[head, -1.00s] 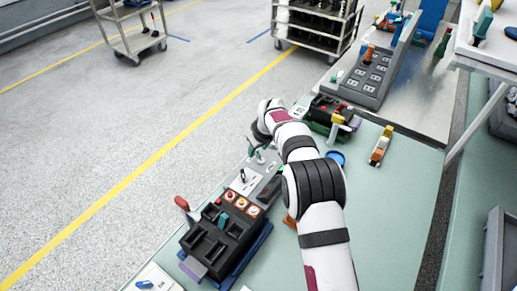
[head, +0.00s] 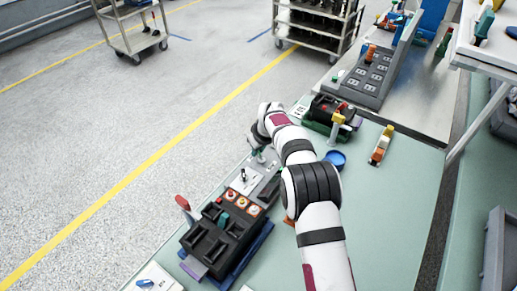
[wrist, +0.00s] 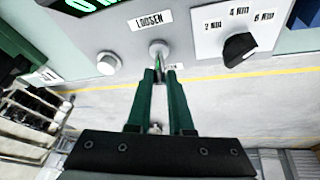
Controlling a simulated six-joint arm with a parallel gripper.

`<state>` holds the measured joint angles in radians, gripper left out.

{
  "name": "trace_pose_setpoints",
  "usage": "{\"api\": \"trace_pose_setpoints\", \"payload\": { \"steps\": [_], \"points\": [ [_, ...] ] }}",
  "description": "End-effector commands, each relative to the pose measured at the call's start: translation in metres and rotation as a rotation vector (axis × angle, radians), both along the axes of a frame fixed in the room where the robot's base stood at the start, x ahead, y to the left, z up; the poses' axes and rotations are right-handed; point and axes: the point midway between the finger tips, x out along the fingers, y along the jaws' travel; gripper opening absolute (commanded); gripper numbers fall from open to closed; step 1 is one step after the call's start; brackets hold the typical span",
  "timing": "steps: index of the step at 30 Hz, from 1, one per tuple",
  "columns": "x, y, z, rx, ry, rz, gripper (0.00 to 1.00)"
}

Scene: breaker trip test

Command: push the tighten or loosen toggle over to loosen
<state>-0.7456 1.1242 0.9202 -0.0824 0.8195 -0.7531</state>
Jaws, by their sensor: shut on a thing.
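The toggle (wrist: 158,49) is a short silver lever on a pale panel in the wrist view. A label reading LOOSEN (wrist: 144,20) sits just above it. A small label below the toggle is mostly hidden by my fingers. My gripper (wrist: 159,76) has two dark green fingers shut on the toggle's lever, one on each side. The lever points toward the camera, so its exact tilt is hard to tell. In the head view my gripper (head: 259,152) is small beside the bench's left edge, and my arm partly covers the panel there.
A black torque knob (wrist: 238,48) is right of the toggle and a round grey button (wrist: 107,62) left of it. In the head view, a black breaker unit (head: 222,235) stands nearer, another device (head: 328,112) beyond. The green bench top (head: 385,215) is mostly clear at right.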

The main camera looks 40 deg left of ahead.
Motion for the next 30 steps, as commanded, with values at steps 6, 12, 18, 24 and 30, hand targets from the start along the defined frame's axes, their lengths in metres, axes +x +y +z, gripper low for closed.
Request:
{"api": "trace_pose_setpoints", "payload": {
  "steps": [6, 12, 18, 24, 30],
  "points": [
    [0.001, -0.004, 0.001, 0.052, -0.001, -0.003, 0.00],
    [0.002, -0.012, 0.001, 0.181, -0.002, -0.007, 0.00],
    [0.002, -0.022, -0.001, 0.346, -0.001, -0.012, 0.00],
    [0.002, -0.030, -0.003, 0.502, -0.001, -0.011, 0.00],
    [0.002, -0.035, -0.006, 0.627, 0.000, -0.010, 0.00]
  ]
}}
